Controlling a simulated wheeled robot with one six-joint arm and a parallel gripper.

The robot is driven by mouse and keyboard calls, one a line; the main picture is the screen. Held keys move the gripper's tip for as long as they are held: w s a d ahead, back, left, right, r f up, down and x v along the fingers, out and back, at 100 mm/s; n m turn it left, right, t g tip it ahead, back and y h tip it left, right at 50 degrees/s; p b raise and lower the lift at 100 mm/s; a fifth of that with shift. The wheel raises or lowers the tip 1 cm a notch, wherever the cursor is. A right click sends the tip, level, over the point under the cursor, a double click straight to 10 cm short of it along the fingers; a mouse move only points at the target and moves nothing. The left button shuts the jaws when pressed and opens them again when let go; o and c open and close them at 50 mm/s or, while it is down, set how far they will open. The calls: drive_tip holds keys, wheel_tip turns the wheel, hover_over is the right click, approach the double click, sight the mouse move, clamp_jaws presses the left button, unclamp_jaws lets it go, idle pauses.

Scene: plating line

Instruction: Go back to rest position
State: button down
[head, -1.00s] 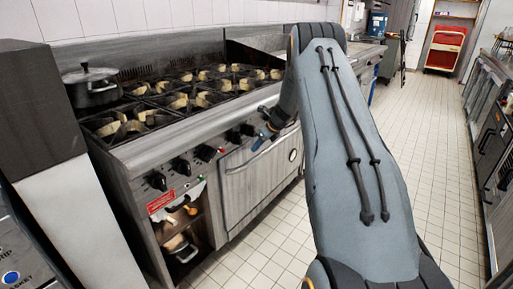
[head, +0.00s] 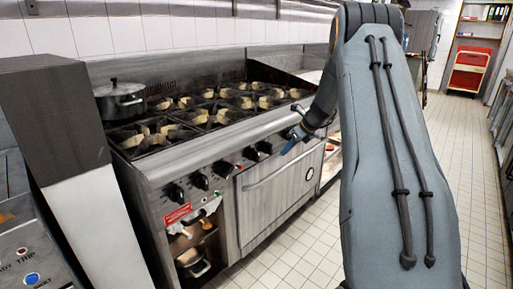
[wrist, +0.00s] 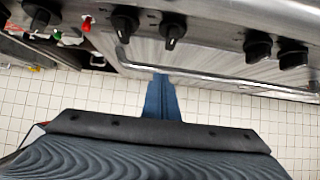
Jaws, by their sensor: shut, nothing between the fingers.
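My gripper (head: 291,143) shows in the head view in front of the stove's knob panel, its blue fingertips pointing down and to the left. It is shut and empty. In the wrist view, the blue fingers of my gripper (wrist: 161,98) lie together over the tiled floor, just below the oven handle as seen there. My grey arm fills the right middle of the head view and hides part of the aisle and the far end of the stove.
The stove (head: 278,201) has several burners, black knobs and an oven handle (head: 283,166) close to my gripper. A lidded pot (head: 120,100) stands on its left rear burner. A red cart (head: 469,71) is far back. The tiled floor (head: 465,150) at right is clear.

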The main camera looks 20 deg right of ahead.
drive_tip(key=s+a+r+n+g+p, duration=0.1)
drive_tip(key=s+a+r+n+g, duration=0.15)
drive_tip(key=s+a+n, duration=0.75)
drive_tip(key=s+a+r+n+g+p, duration=0.1)
drive_tip(key=s+a+r+n+g, duration=0.15)
drive_tip(key=s+a+n, duration=0.6)
drive_tip(key=s+a+n+h, duration=0.1)
drive_tip(key=s+a+n, duration=0.3)
drive_tip(key=s, duration=0.3)
drive_tip(key=s+a+n+g+h+p, duration=0.1)
drive_tip(key=s+a+n, duration=0.3)
drive_tip(key=s, duration=0.4)
drive_tip(key=s+a+r+n, duration=0.1)
drive_tip(key=s+a+n, duration=0.2)
drive_tip(key=s, duration=0.5)
drive_tip(key=shift+s+a+n+h+p, duration=0.25)
drive_tip(key=shift+a+n+h+p, duration=0.15)
drive_tip(key=shift+n, duration=0.45)
